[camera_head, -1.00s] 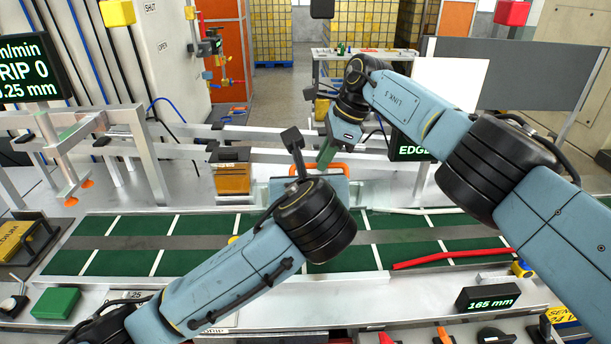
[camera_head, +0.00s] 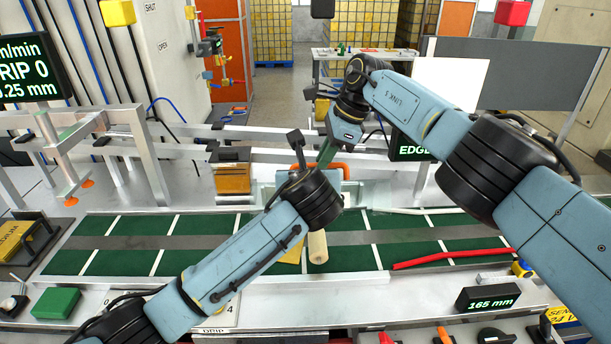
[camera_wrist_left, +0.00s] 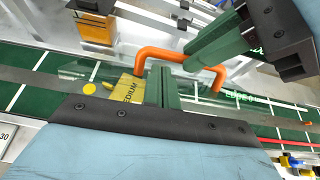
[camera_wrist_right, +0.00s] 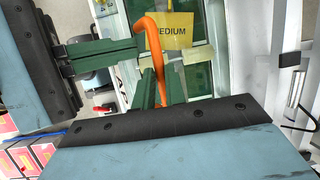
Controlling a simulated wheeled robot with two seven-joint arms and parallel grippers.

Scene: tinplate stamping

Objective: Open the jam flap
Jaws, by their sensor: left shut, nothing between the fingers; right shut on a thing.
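The jam flap looks like a clear panel with an orange bar handle (camera_head: 335,166) over the belt's far side. Its clear pane (camera_wrist_left: 75,70) lies over a yellow "MEDIUM" piece (camera_wrist_left: 125,90) in the left wrist view. My right gripper (camera_head: 325,154) is shut on the handle; in the right wrist view the orange handle (camera_wrist_right: 152,45) runs between its green fingers. My left gripper (camera_wrist_left: 161,72) is shut and empty beside the handle, its fingers together; the left wrist hides it in the head view. I cannot tell the flap's exact angle.
The green belt (camera_head: 120,262) runs across, with a tan cylinder (camera_head: 318,247) near its middle and a red strip (camera_head: 450,257) at right. An amber block (camera_head: 232,177) stands behind the belt. A green block (camera_head: 55,302) sits front left. My two arms are close together.

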